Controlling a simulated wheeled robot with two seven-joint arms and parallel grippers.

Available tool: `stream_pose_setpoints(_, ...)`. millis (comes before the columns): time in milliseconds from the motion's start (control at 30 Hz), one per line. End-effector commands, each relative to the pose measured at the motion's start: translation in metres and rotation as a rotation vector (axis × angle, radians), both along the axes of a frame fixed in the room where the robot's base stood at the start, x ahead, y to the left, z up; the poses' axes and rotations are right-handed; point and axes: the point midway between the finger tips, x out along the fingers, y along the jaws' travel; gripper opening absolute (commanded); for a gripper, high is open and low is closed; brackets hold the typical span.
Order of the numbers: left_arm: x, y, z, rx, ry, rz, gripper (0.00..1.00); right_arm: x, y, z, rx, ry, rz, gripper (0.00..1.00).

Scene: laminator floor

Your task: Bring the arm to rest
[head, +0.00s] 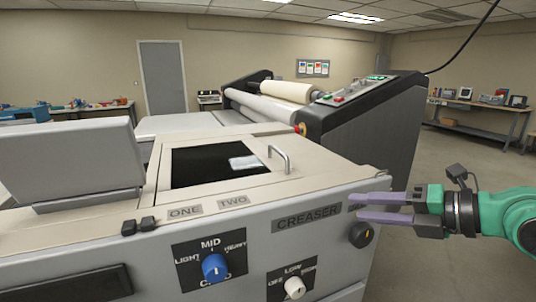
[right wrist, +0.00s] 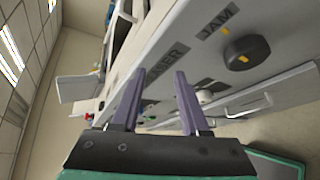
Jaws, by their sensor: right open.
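My right gripper (head: 357,207) comes in from the right with two purple fingers pointing left, at the right end of the machine's front panel. The fingers are apart with nothing between them. In the right wrist view the same gripper (right wrist: 160,75) shows its open fingers toward the panel, with the black JAM knob (right wrist: 246,52) beyond to the right. In the head view this black knob (head: 361,235) sits just below the fingertips. Whether the fingers touch the panel, I cannot tell. My left arm and gripper are not in view.
The grey creaser machine (head: 230,245) fills the front, with a blue knob (head: 215,267), a white knob (head: 294,287) and a metal handle (head: 279,159) on its lid. A laminator (head: 360,125) stands behind. Open floor (head: 455,165) lies at the right, before a bench (head: 480,118).

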Motion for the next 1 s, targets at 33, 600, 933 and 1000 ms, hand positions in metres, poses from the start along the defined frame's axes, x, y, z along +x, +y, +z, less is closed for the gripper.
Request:
stream_pose_setpoints(33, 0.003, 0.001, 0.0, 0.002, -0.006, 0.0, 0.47, 0.001, 0.007, -0.015, 0.009, 0.048, 0.008, 0.45)
stream_pose_setpoints(600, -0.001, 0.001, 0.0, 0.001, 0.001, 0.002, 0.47, -0.039, 0.055, -0.264, 0.437, 0.994, -0.677, 0.45)
stream_pose_setpoints(933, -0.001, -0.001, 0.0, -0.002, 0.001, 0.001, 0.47, -0.141, -0.024, -0.363, 0.915, 1.288, -1.715, 0.45)
stream_pose_setpoints(1000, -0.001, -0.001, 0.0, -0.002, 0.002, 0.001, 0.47, -0.168, -0.038, -0.375, 0.988, 1.286, -1.913, 0.45)
